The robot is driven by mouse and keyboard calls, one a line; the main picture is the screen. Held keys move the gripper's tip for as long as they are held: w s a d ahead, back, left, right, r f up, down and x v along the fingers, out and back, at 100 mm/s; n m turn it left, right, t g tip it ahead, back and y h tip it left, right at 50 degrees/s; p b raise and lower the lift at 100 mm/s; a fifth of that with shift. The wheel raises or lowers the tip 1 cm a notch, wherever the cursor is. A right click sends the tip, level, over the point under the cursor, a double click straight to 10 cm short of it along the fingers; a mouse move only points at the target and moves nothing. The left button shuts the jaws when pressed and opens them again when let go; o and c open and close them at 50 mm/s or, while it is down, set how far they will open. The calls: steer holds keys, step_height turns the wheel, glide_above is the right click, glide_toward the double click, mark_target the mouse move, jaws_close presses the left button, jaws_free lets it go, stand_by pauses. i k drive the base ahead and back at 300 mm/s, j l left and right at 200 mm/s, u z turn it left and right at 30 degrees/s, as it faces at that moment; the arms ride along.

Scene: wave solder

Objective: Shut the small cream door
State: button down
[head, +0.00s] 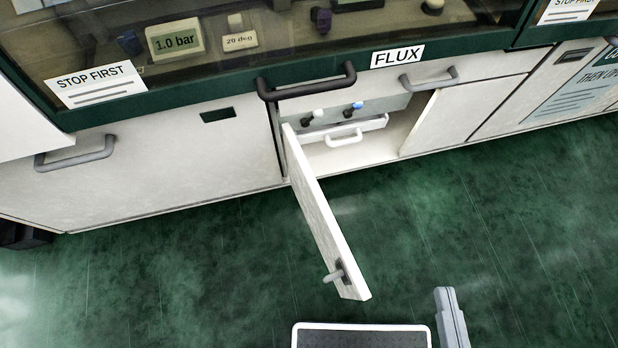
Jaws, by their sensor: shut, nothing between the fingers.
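The small cream door (322,218) stands wide open in the head view. It is hinged at the left side of the cupboard opening and juts out over the green floor toward me. A small grey handle (338,273) sits near its free end, on the left face. The open cupboard (368,154) behind it shows a white drawer or tray with a handle, and knobs with white and blue tops. My gripper is not in view.
A dark handle (306,82) and a grey handle (430,78) project above the opening. A closed cream panel (140,165) with a grey handle is at left. Green floor (190,270) is clear on both sides of the door. Parts of my own body show at the bottom.

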mark_target(345, 272)
steer(key=k+l+u, duration=0.25)
steer(key=k, duration=0.2)
steer(key=k+j+u, duration=0.1)
steer(key=k+u, duration=0.15)
steer(key=k, duration=0.25)
